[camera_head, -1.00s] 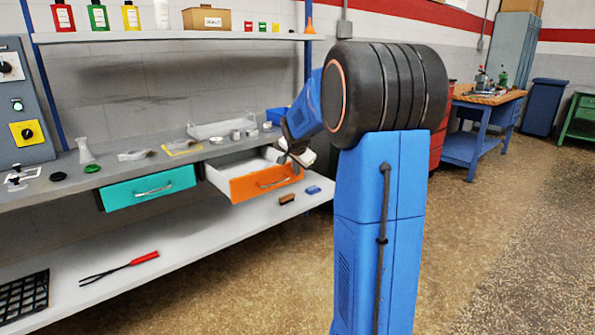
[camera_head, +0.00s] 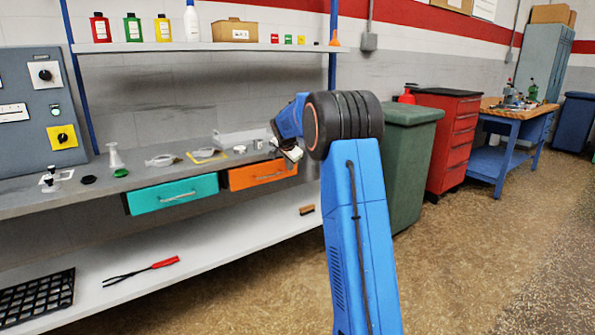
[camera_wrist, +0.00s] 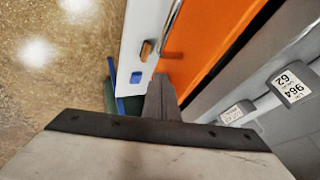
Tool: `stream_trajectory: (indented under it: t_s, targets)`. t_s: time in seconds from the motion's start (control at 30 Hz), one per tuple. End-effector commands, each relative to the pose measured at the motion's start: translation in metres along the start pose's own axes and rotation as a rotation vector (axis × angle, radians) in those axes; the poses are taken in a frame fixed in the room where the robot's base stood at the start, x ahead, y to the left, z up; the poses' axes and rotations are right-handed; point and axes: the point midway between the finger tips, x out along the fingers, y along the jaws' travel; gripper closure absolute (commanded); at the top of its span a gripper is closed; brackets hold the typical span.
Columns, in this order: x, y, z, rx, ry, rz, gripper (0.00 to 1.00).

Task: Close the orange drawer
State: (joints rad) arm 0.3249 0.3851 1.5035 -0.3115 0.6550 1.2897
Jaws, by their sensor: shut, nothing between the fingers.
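The orange drawer (camera_head: 243,181) sits under the bench top, right of the teal drawer (camera_head: 172,195). Its front looks about level with the teal one and no open tray shows; a small gap cannot be ruled out. Its metal handle also shows in the wrist view, on the orange front (camera_wrist: 222,45). My gripper (camera_head: 291,154) is at the right end of the drawer front, partly hidden by my own arm. In the wrist view my gripper (camera_wrist: 160,92) is shut and empty, its tips close to the orange front by the handle; contact cannot be told.
The bench top (camera_head: 140,178) carries small glassware and dishes. A lower white shelf (camera_head: 215,245) holds red-handled tongs (camera_head: 142,270), a black grid tray (camera_head: 38,297) and a brown brush (camera_head: 306,210). A green bin (camera_head: 408,165) and red cabinet (camera_head: 452,140) stand right. Open floor lies at front right.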

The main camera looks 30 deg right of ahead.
Motion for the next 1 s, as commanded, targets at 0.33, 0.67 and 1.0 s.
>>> stream_trajectory:
  t_s: [0.33, 0.67, 1.0]
  targets:
    - [0.01, -0.021, -0.001, 0.0, 0.001, -0.002, 1.0]
    - [0.01, -0.025, -0.001, 0.0, 0.003, -0.009, 1.0]
    - [0.008, -0.013, -0.009, 0.0, 0.001, -0.005, 1.0]
